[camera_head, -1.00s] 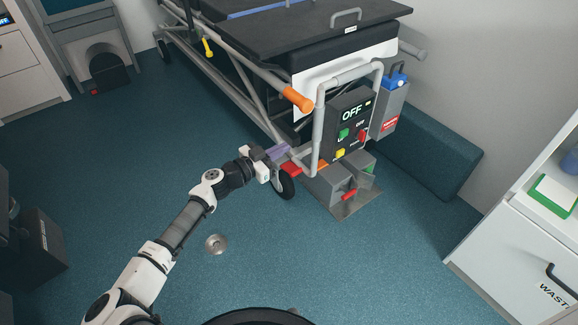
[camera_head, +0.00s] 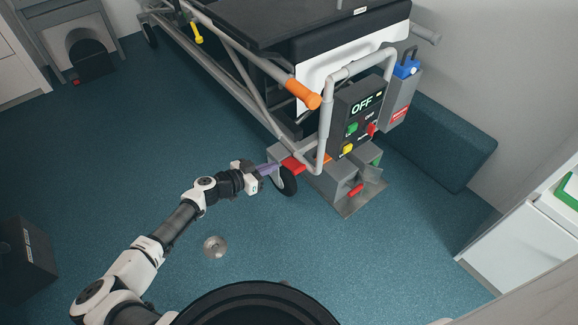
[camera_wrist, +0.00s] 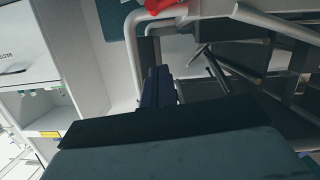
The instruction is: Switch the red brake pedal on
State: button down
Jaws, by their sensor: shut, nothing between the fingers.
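The red brake pedal (camera_head: 292,166) sits low at the stretcher's near end, just above the black caster wheel (camera_head: 286,184). My gripper (camera_head: 270,169) is shut and empty, its purple-looking fingers just left of the pedal. I cannot tell whether they touch it. In the wrist view the shut dark fingers (camera_wrist: 158,87) point toward grey frame tubes. A red part (camera_wrist: 157,5) shows at the top edge there; I cannot tell whether it is the pedal.
A control panel (camera_head: 361,118) reading OFF, with coloured buttons, stands above the pedal. Grey tubing (camera_head: 325,120) and an orange handle (camera_head: 304,94) are close by. A grey box with a red lever (camera_head: 355,190) is to the right.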

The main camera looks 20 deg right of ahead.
jog(key=b, duration=0.3)
send_over(294, 171)
notch_tip(294, 171, down, 3)
jog(key=shift+w+a+r, duration=0.15)
jog(key=f, duration=0.1)
jog(key=f+b, duration=0.2)
jog(key=shift+d, duration=0.25)
jog(key=shift+f, duration=0.35)
jog(key=shift+f+b, duration=0.25)
jog(key=shift+b, duration=0.15)
